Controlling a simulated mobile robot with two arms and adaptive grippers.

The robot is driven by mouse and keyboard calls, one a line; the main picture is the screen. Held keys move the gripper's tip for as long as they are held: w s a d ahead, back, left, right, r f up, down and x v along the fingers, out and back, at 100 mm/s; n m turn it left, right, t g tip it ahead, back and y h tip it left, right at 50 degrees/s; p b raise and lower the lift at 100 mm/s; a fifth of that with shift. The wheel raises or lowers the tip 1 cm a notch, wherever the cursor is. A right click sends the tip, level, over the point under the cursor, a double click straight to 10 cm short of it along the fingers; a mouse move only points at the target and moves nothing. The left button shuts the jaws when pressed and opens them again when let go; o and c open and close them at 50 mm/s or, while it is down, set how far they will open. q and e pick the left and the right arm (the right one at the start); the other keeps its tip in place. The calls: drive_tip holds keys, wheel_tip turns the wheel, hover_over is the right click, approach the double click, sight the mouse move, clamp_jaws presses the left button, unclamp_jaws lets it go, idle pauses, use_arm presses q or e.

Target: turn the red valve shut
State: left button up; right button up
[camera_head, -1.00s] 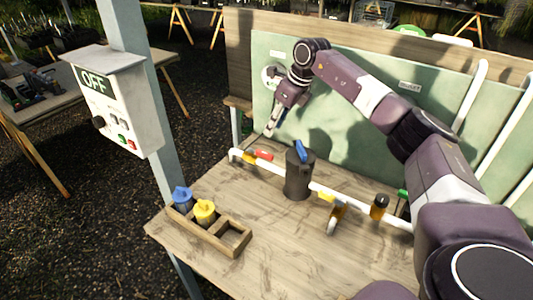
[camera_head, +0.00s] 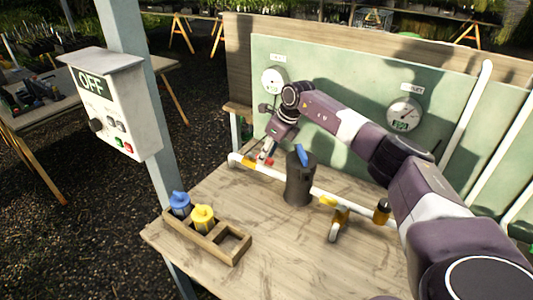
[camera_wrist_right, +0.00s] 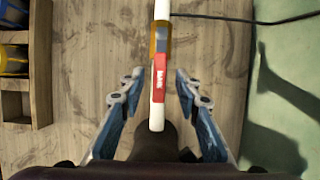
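The red valve handle (camera_wrist_right: 159,85) lies in line with the white pipe (camera_wrist_right: 158,10), on a yellow-brown valve body (camera_wrist_right: 162,38), in the right wrist view. In the head view the red valve (camera_head: 270,161) shows only in part at the pipe's left end, beside my fingertips. My right gripper (camera_head: 264,154) points down at it from above. In the wrist view its open fingers (camera_wrist_right: 160,82) stand on either side of the red handle, with a gap on both sides. My left gripper is not in view.
A wooden rack (camera_head: 232,246) holds a blue and a yellow plug at front left. A control box reading OFF (camera_head: 138,128) hangs at left. The green panel (camera_head: 345,72) stands behind.

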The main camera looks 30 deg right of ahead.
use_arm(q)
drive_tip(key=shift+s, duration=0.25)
use_arm(e)
drive_tip(key=shift+f, duration=0.2)
clamp_jaws()
